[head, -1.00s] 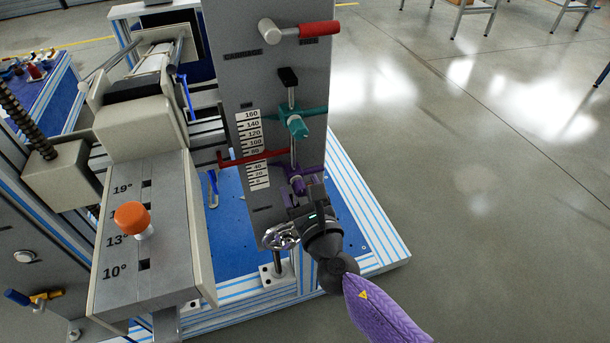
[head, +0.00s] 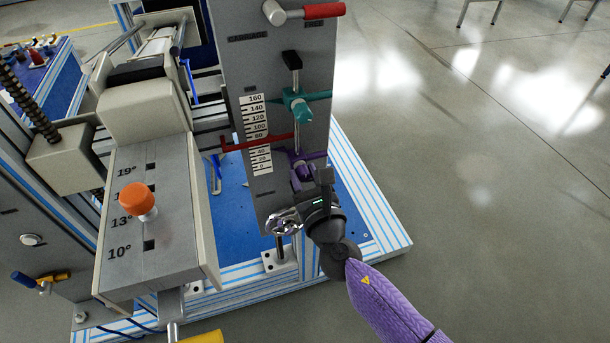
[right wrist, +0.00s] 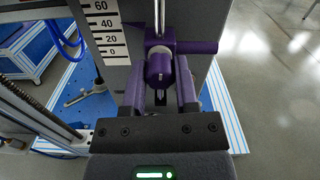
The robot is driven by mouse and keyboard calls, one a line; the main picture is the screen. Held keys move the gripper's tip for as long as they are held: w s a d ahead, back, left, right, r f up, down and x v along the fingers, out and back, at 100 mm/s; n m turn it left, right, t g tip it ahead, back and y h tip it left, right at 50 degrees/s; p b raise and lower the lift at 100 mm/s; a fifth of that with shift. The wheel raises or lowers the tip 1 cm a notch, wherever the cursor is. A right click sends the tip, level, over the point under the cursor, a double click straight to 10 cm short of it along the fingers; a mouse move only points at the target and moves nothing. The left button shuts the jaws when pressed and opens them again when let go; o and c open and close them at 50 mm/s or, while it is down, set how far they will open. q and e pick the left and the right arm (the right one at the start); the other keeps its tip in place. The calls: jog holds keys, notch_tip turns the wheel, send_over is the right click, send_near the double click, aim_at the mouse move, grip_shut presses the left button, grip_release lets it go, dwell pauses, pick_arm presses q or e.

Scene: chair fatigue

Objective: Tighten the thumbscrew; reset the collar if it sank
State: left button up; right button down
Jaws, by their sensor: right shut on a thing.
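The purple collar (head: 311,156) sits on the vertical rod at the lower part of the grey panel, beside the low end of the scale (head: 258,130). Its purple thumbscrew (right wrist: 159,68) faces my right wrist camera. My right gripper (head: 305,178) comes in from below right, and its fingers (right wrist: 159,90) stand on either side of the thumbscrew, shut on it. The finger contact is partly hidden in the head view. A red pointer (head: 245,144) crosses the scale just under the 80 mark. My left gripper is not in view.
A teal collar (head: 299,104) sits higher on the same rod. A red-handled lever (head: 322,11) is at the panel's top. An orange knob (head: 138,199) stands on the angle plate at left. A shiny metal part (head: 284,222) lies close beside my right gripper.

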jog(key=m, duration=0.3)
jog(key=shift+b, duration=0.35)
jog(key=m, duration=0.3)
jog(key=m+b, duration=0.1)
jog(key=m, duration=0.1)
jog(key=shift+m, duration=0.4)
jog(key=m, duration=0.3)
jog(key=shift+m, duration=0.3)
jog(key=m, duration=0.9)
jog(key=shift+r+p, duration=0.1)
jog(key=shift+p, duration=0.2)
jog(key=shift+m, duration=0.8)
